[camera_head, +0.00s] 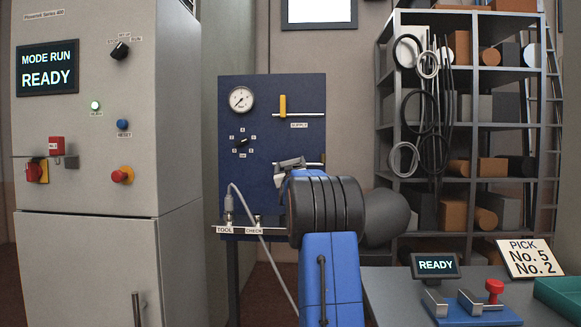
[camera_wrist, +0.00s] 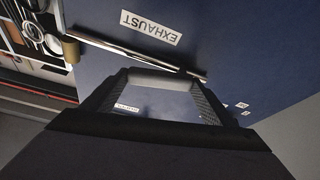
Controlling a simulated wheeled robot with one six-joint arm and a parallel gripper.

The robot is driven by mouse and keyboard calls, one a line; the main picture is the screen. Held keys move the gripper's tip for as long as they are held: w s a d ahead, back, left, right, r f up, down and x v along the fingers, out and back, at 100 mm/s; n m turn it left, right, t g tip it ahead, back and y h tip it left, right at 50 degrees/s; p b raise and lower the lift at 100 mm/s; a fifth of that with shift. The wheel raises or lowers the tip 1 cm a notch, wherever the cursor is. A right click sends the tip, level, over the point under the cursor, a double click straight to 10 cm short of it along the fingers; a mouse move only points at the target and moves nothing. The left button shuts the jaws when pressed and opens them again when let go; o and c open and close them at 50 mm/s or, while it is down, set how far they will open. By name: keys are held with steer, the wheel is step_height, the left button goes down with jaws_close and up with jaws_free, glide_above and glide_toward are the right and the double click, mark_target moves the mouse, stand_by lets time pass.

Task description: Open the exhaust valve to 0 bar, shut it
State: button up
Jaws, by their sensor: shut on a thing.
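The blue panel (camera_head: 290,92) carries a round pressure gauge (camera_head: 241,99); its needle is too small to read. My gripper (camera_head: 290,164) is at the panel's lower right, below the yellow SUPPLY lever (camera_head: 283,106). In the wrist view, the EXHAUST label (camera_wrist: 151,28) appears upside down beside a thin metal pipe (camera_wrist: 130,52). My gripper (camera_wrist: 163,92) is at this pipe, its two dark fingers closed on the exhaust valve's handle, a grey bar (camera_wrist: 163,84) between the fingertips. My gripper and arm hide most of the valve in the head view.
A selector knob (camera_head: 243,142) is left of my gripper. A ledge with a TOOL label (camera_head: 225,229) and a grey hose (camera_head: 247,208) is below. A grey cabinet (camera_head: 90,190) stands left; a table (camera_head: 390,290) and a shelf rack (camera_head: 465,124) are right.

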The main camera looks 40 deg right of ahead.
steer(key=n+y, duration=0.1)
steer(key=n, duration=0.2)
steer(key=r+n+t+y, duration=0.1)
steer(key=n+y, duration=0.1)
steer(key=n, duration=0.1)
steer(key=shift+w+a+r, duration=0.1)
steer(key=n, duration=0.1)
steer(key=n+y, duration=0.1)
steer(key=n, duration=0.1)
steer(key=r+n+y, duration=0.1)
steer(key=n, duration=0.1)
steer(key=shift+w+a, duration=0.3)
steer(key=n, duration=0.1)
steer(key=n+y, duration=0.1)
steer(key=n, duration=0.2)
steer(key=shift+w+a+r+y, duration=0.3)
steer(key=shift+w, duration=0.1)
steer(key=shift+w+a+n+g+y, duration=0.15)
steer(key=shift+n+g+y, duration=0.1)
steer(key=shift+n, duration=0.5)
steer(key=shift+w+a+n+g+y, duration=0.15)
steer(key=shift+n+g, duration=0.1)
steer(key=shift+n, duration=0.5)
steer(key=shift+w+n, duration=0.1)
steer(key=shift+n, duration=0.2)
steer(key=o, duration=1.5)
steer(key=shift+a, duration=0.1)
steer(key=shift+r, duration=0.1)
